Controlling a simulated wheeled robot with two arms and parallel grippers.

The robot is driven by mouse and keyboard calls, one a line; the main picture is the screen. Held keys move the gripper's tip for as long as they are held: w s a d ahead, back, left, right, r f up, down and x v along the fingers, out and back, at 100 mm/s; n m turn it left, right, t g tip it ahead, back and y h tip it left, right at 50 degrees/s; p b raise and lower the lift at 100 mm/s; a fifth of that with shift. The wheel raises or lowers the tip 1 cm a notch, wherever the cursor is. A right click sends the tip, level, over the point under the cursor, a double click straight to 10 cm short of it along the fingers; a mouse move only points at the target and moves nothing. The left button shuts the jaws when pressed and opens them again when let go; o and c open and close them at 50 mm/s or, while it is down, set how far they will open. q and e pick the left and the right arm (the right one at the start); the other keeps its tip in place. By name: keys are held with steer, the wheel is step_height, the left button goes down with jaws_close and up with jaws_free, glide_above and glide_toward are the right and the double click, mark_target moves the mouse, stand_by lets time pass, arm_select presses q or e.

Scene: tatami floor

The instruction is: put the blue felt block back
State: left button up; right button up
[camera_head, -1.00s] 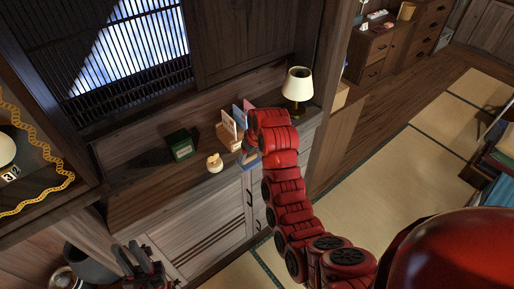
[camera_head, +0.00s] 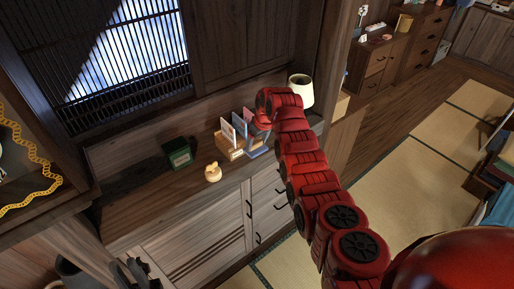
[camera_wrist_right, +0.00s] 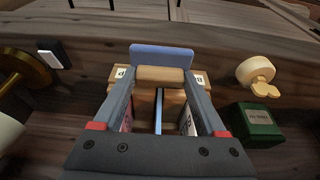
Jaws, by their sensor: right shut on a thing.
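The blue felt block (camera_wrist_right: 162,56) shows at the fingertips of my right gripper (camera_wrist_right: 160,80) in the right wrist view. A rounded tan wooden part (camera_wrist_right: 160,74) adjoins it between the fingertips, and the gripper is shut on this piece. In the head view the blue block (camera_head: 257,152) shows low at the right side of a wooden rack (camera_head: 232,154) with upright cards. The red right arm partly hides my right gripper (camera_head: 262,136). I cannot tell whether the block touches the rack. My dark left gripper (camera_head: 135,274) is at the bottom left, its jaws unclear.
The rack stands on a wooden cabinet top (camera_head: 135,205). A green box (camera_head: 178,153) and a cream figurine (camera_head: 213,172) are left of it. A lamp (camera_head: 301,90) stands behind the right arm. The cabinet top's left part is clear.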

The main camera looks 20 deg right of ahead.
mark_target(257, 149)
step_height(257, 149, down, 2)
steer(key=shift+f+p, duration=0.1)
steer(key=shift+p, duration=0.75)
steer(key=shift+f, duration=0.7)
